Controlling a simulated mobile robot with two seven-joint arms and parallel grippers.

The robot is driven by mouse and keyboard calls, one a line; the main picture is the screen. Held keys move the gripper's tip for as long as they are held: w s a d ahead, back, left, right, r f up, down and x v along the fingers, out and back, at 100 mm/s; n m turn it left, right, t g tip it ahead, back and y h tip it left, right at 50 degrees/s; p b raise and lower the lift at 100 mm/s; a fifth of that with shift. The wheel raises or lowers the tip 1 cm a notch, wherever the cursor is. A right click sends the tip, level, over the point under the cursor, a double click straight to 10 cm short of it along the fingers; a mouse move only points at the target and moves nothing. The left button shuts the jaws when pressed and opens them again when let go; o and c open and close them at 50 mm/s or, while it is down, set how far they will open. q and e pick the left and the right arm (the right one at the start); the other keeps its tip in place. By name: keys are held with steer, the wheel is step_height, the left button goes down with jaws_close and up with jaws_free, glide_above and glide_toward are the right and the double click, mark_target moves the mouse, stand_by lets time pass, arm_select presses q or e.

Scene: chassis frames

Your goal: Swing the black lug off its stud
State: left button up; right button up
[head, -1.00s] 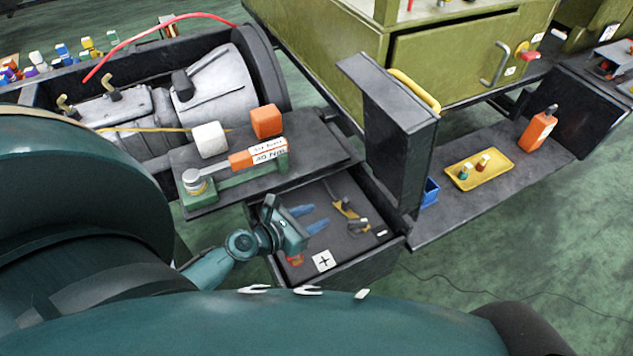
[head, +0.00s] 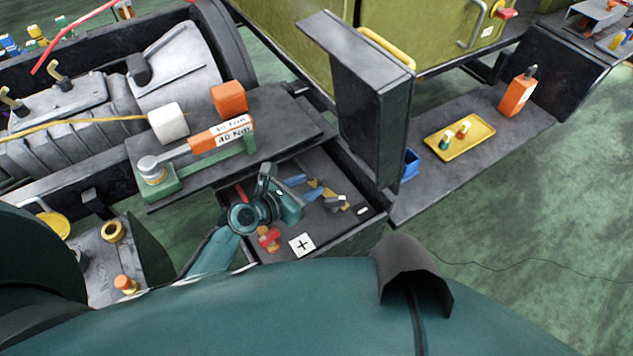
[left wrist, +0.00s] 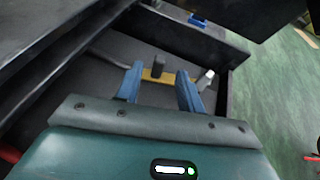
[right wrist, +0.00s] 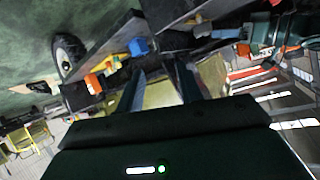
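I cannot pick out the black lug or its stud for certain in any view. My left gripper (head: 303,188) reaches down into the open tool drawer (head: 345,237). In the left wrist view its two blue fingers (left wrist: 159,84) are apart. A yellow tool with a dark block (left wrist: 157,74) lies across the gap near the fingertips; I cannot tell whether they touch it. My right gripper is not clear in the head view. In the right wrist view its fingers (right wrist: 160,92) are apart, with nothing seen between them.
A torque wrench labelled 40 Nm (head: 207,138) rests on a green stand on the dark shelf, beside a white roll (head: 168,123) and orange block (head: 229,98). A dark upright panel (head: 362,105) stands right of the drawer. A yellow tray (head: 460,136) and orange bottle (head: 518,94) stand beyond.

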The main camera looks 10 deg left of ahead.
mark_target(319, 180)
arm_select(q)
steer(key=shift+b+x, duration=0.4)
steer(key=shift+x, duration=1.85)
jaws_close()
steer(key=shift+r, duration=0.1)
